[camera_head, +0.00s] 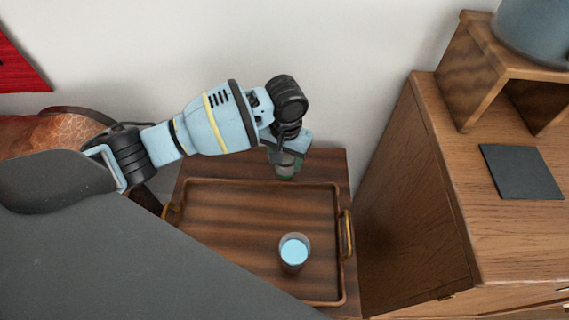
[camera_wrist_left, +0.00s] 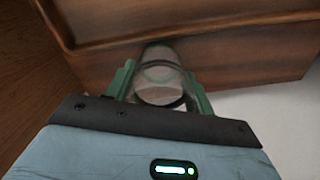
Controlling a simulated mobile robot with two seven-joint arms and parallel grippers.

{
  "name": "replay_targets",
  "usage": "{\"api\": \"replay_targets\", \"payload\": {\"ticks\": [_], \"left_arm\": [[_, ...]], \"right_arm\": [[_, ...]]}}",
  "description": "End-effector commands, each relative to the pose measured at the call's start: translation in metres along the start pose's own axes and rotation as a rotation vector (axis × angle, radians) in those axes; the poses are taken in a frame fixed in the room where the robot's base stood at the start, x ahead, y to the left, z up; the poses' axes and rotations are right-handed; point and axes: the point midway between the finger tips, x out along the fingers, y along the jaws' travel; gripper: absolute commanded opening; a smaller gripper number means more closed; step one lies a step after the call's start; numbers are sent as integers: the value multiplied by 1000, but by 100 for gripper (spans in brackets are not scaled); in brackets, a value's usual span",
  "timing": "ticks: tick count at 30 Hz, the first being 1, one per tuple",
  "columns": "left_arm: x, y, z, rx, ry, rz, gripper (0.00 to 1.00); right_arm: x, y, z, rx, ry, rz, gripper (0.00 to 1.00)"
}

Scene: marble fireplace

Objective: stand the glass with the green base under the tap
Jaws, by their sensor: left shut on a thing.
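My left gripper (camera_head: 287,168) is beyond the far edge region of the tray, pointing down. In the left wrist view its green fingers (camera_wrist_left: 160,92) are shut on a clear glass (camera_wrist_left: 160,72). The green of the fingers and the glass's own base are hard to tell apart, so I cannot confirm the base colour. In the head view the held glass is mostly hidden by the gripper. No tap shows clearly; a blue-grey vessel (camera_head: 541,28) stands on a wooden stand (camera_head: 470,75) at the upper right. My right gripper is not in view.
A second glass with a light blue base or filling (camera_head: 294,250) stands on the wooden tray (camera_head: 345,270). A dark square mat (camera_head: 522,171) lies on the wooden cabinet (camera_head: 490,235) in front of the stand. The cabinet's side rises right of the tray.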

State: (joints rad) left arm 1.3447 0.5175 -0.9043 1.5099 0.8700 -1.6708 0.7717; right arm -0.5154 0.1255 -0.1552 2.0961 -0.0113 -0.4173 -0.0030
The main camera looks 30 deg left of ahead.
Motion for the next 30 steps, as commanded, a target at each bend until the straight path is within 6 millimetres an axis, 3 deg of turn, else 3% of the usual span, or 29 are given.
{"api": "replay_targets", "payload": {"ticks": [8, 17, 29, 30], "left_arm": [[1, -4, -4, 0, 2, 1, 25], [35, -5, -3, 0, 1, -1, 25], [38, -4, -4, 0, 2, 1, 25], [38, -4, -3, 0, 2, 0, 58]], "right_arm": [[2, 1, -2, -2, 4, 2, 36], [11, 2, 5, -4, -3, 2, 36], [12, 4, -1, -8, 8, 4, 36], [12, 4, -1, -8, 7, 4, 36]]}}
